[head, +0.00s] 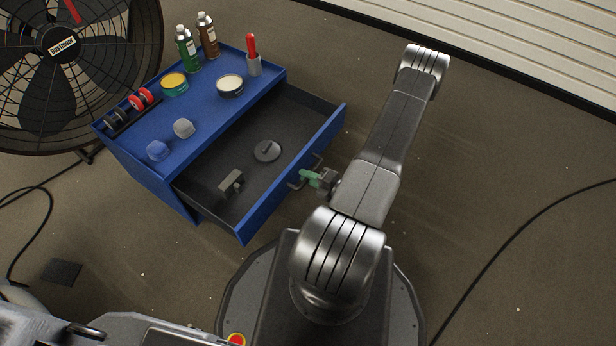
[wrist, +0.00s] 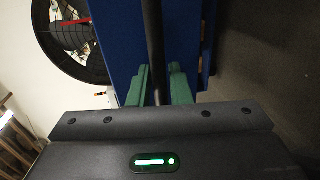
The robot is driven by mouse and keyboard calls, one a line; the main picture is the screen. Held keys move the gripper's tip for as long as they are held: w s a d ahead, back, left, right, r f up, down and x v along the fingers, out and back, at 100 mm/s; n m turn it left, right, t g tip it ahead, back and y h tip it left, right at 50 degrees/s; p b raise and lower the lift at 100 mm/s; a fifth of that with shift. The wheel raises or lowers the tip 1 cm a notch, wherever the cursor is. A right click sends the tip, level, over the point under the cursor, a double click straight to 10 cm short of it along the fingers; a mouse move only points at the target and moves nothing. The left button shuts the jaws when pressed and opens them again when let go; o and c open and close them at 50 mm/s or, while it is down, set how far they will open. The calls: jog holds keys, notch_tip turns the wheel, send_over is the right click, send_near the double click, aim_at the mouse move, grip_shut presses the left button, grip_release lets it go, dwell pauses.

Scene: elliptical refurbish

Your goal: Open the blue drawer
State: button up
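The blue drawer (head: 290,180) is pulled well out of the blue cabinet (head: 205,110), its dark inside showing. A grey round part (head: 267,151) and a grey block-shaped part (head: 231,181) lie in it. My gripper (head: 308,177) is at the drawer front, its green fingers at the dark bar handle (head: 296,183). In the wrist view, the green fingers of my gripper (wrist: 158,88) stand close on either side of the black handle bar (wrist: 154,45) and look shut on it. The exact finger contact is partly hidden.
Bottles (head: 187,48), tins (head: 175,84) and a red-handled tool (head: 252,55) stand on the cabinet top. A large fan (head: 65,70) is at the left. A black cable (head: 500,245) crosses the floor at the right; the floor there is otherwise mostly clear.

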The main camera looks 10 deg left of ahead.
jog(key=shift+o, duration=0.9)
jog(key=p+v, duration=0.3)
jog(key=v, duration=1)
jog(key=shift+s+d, duration=0.25)
jog(key=shift+d, duration=0.1)
jog(key=shift+b+x, duration=1.5)
jog(key=shift+x, duration=5.45)
jog(key=shift+r, duration=0.15)
